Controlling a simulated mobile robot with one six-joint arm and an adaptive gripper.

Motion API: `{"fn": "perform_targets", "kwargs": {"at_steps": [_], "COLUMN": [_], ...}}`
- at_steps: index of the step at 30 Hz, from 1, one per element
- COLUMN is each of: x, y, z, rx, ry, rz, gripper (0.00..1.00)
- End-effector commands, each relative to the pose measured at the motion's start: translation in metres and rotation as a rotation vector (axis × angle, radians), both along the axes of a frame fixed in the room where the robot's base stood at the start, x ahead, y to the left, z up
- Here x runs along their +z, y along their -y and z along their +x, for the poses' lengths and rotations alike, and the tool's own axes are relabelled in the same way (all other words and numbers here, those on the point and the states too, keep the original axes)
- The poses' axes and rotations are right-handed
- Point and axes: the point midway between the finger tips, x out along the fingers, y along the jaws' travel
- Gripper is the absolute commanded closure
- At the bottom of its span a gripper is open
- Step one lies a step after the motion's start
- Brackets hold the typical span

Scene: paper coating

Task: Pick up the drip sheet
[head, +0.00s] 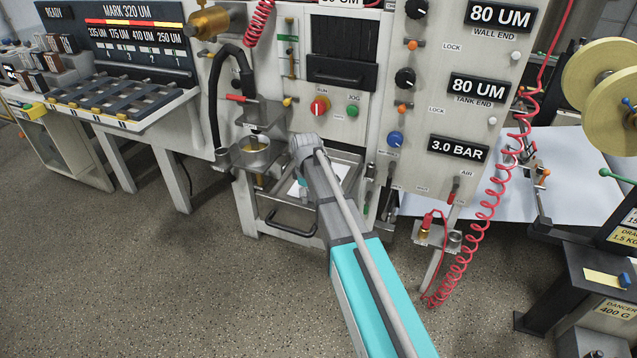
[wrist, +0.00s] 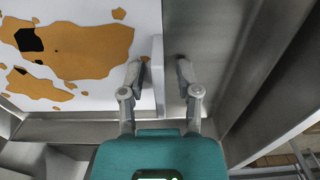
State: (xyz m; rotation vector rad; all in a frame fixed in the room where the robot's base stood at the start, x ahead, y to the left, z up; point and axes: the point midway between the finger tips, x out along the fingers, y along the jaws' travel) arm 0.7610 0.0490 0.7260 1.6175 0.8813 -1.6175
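The drip sheet (wrist: 85,95) is white with orange-brown blotches and a few black patches. It lies flat in a metal tray (wrist: 215,60) at the left of the wrist view. A pale upright strip (wrist: 158,78) stands along its right edge; it looks like part of the sheet. My gripper (wrist: 161,72) is open, with one finger on each side of this strip and small gaps showing. In the head view, a white bit of the sheet (head: 294,188) shows in the tray, and my arm hides most of the rest.
The tray's metal walls rise close to my gripper. In the head view, a cup (head: 254,153) sits left of the tray, with a black hose (head: 213,100) above. A coiled red hose (head: 480,225) hangs at the right. The floor in front is clear.

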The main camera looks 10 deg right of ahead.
Motion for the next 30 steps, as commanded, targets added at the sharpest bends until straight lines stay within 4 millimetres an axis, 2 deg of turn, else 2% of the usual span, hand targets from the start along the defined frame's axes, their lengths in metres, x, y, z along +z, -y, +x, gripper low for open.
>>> {"fn": "perform_targets", "kwargs": {"at_steps": [1,5,6,22,30], "x": [0.000,0.000,0.000,0.002,0.013], "y": [0.000,0.000,0.000,0.000,0.000], "z": [0.000,0.000,0.000,0.000,0.000], "rx": [0.000,0.000,0.000,0.000,0.000], "ry": [0.000,0.000,0.000,0.000,0.000], "rz": [0.000,0.000,0.000,0.000,0.000], "gripper": [0.75,0.99,1.00,1.00,1.00]}}
